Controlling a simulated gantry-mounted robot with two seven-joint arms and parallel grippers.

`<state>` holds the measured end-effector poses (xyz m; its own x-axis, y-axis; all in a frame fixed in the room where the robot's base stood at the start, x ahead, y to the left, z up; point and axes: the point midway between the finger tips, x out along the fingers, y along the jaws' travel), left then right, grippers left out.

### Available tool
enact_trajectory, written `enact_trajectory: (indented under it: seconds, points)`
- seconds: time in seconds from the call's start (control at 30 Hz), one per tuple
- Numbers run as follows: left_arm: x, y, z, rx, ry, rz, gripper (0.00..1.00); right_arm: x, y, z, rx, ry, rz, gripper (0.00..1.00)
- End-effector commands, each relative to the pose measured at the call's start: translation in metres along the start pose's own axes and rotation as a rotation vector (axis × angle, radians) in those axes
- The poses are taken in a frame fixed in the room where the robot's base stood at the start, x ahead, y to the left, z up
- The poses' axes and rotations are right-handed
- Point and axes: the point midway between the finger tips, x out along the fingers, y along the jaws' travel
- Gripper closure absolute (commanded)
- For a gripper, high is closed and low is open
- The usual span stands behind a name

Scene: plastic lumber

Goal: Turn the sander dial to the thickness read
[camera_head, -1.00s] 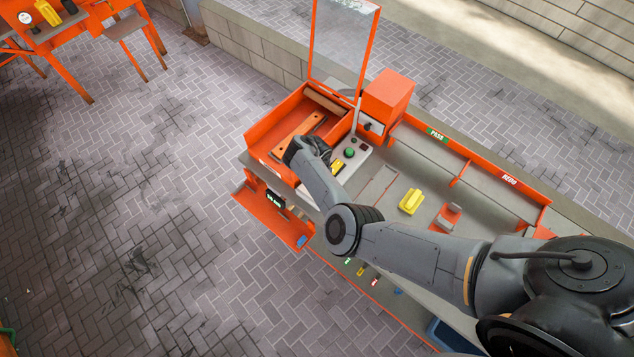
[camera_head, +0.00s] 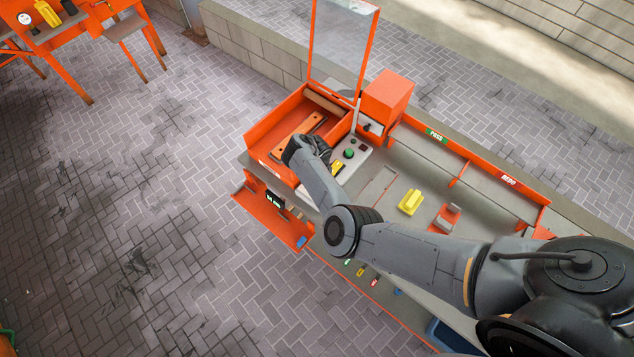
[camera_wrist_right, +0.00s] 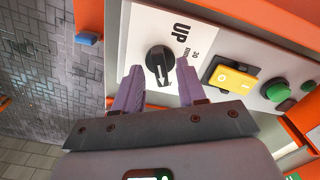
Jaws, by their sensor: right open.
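The black sander dial (camera_wrist_right: 160,59) sits on a pale panel marked "UP" and "30 mm", with a white pointer mark on its face. My right gripper (camera_wrist_right: 161,75) is open, its two purple fingers on either side of the dial's near edge; I cannot tell whether they touch it. In the head view my right arm reaches over the orange sander station (camera_head: 272,139), and its wrist hides the dial and fingers. A small dark readout (camera_head: 274,199) with green digits, too small to read, is on the station's front. My left gripper is not in view.
A yellow part (camera_wrist_right: 231,77) and a green button (camera_wrist_right: 276,91) are right of the dial. Another yellow block (camera_head: 410,201) lies on the bench. A clear orange-framed guard (camera_head: 344,45) stands behind. PASS and REDO bays line the far side.

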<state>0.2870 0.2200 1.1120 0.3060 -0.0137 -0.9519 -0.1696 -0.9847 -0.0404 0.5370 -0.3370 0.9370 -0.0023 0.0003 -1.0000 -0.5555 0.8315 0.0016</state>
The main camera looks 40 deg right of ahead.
Motion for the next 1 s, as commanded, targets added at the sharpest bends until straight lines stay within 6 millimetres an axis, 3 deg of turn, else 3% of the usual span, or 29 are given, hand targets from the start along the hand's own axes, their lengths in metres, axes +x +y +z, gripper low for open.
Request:
enact_trajectory:
  seconds: [0.5, 0.7, 1.0]
  points:
    - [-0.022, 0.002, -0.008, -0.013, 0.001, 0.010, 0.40, -0.086, 0.000, 0.001, 0.002, -0.003, -0.002, 0.60]
    - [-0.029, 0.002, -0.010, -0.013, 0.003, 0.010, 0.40, -0.099, 0.000, 0.000, 0.002, -0.002, -0.001, 0.60]
    - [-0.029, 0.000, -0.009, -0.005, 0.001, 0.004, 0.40, -0.099, 0.000, 0.000, 0.001, -0.001, -0.001, 0.60]
